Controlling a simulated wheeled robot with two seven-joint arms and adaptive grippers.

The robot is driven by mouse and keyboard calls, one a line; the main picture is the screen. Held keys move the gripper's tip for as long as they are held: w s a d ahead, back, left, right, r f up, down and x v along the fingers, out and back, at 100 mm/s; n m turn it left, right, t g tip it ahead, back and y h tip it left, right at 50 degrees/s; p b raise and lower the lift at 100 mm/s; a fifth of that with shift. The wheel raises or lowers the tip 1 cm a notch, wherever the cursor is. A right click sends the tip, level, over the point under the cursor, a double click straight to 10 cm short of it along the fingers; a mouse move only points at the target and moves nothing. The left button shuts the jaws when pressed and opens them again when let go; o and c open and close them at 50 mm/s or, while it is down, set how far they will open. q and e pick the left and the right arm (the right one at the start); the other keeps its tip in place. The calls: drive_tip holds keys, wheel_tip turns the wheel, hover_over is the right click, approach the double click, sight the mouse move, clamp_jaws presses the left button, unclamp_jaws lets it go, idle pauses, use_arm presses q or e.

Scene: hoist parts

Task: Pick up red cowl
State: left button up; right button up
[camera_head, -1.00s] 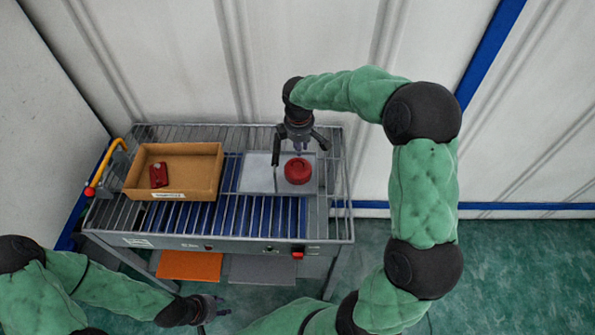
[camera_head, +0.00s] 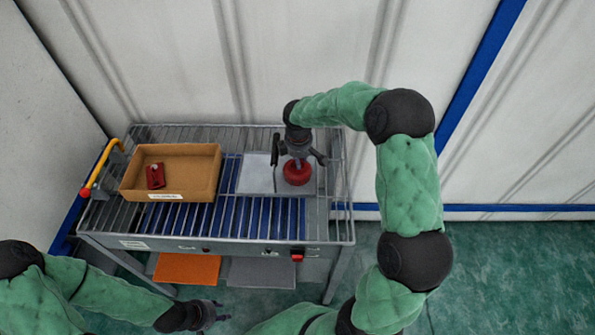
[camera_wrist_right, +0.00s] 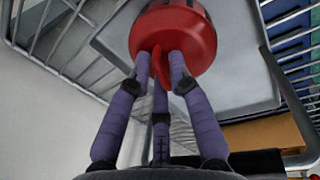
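The red cowl (camera_head: 297,172) is a round red part on a light grey plate on the rack table. In the right wrist view, the cowl (camera_wrist_right: 175,40) fills the top middle, and a narrow red tab hangs between my finger ends. My right gripper (camera_head: 298,160) is directly over the cowl, pointing down. Its three purple fingers (camera_wrist_right: 160,75) reach the cowl around the tab. Whether they press on it cannot be told. My left gripper (camera_head: 214,310) is low at the front, away from the table, too small to read.
A cardboard box (camera_head: 205,187) with a small red part (camera_head: 155,176) inside stands on the left of the slatted rack table (camera_head: 225,220). A yellow handle (camera_head: 98,168) is at the table's left end. A corrugated wall is close behind.

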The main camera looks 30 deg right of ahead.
clamp_jaws()
drive_tip(key=shift+r, duration=0.15)
